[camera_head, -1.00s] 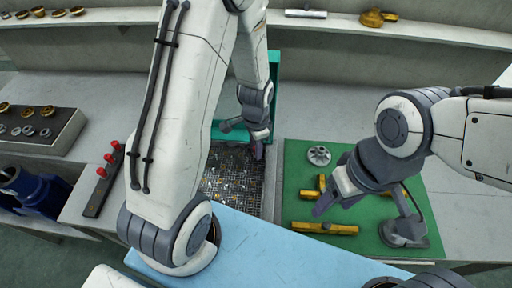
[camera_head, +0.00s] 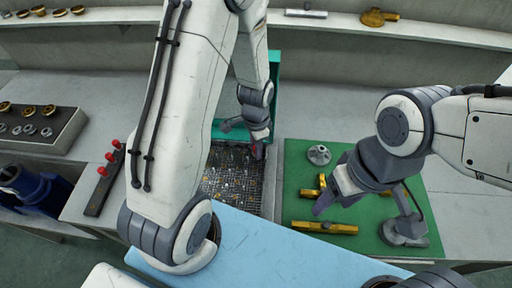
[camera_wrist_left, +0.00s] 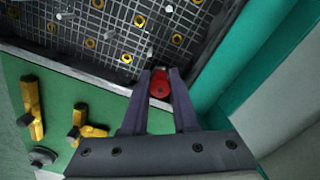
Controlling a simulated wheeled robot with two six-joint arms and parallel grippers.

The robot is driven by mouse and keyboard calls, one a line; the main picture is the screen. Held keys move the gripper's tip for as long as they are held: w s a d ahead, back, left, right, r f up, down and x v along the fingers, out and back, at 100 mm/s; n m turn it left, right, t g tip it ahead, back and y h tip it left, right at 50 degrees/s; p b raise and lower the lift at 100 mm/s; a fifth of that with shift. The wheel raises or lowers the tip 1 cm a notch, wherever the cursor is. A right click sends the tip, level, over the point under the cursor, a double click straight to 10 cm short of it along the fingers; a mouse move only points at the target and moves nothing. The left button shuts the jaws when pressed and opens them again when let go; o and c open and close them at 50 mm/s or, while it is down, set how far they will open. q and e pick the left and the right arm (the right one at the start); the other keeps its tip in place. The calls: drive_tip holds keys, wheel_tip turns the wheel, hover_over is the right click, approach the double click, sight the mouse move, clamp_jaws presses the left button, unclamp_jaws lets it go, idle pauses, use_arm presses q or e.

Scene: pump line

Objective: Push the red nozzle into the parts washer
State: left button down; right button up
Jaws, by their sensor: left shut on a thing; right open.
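My left gripper (camera_head: 258,150) is low over the parts washer, a teal-walled box (camera_head: 274,80) with a dark mesh floor (camera_head: 232,185). In the left wrist view its two fingers (camera_wrist_left: 160,92) are shut on the red nozzle (camera_wrist_left: 160,84), which sits between the tips. The nozzle is over the mesh near the washer's teal side wall (camera_wrist_left: 225,65); whether it touches the mesh cannot be told. In the head view the nozzle is mostly hidden by the gripper. My right gripper (camera_head: 330,198) is open above the green mat (camera_head: 290,248).
A dark rack with red nozzles (camera_head: 109,157) stands left. A tray of rings (camera_head: 40,130) is further left. A low rim (camera_wrist_left: 95,78) separates mesh and mat.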

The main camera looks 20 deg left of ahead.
use_arm(q)
drive_tip(key=shift+f, duration=0.35)
idle(0.7)
drive_tip(key=c, duration=0.6)
unclamp_jaws()
drive_tip(key=shift+w, duration=0.1)
drive_tip(key=shift+r, duration=0.15)
drive_tip(key=shift+w+r, duration=0.1)
drive_tip(key=shift+r, duration=0.1)
wheel_tip(320, 180, up, 3)
drive_tip(key=p, duration=0.2)
drive_tip(key=shift+f+p, duration=0.2)
drive_tip(key=shift+p, duration=0.1)
drive_tip(key=shift+r+p, duration=1.35)
drive_tip(key=shift+r, duration=0.1)
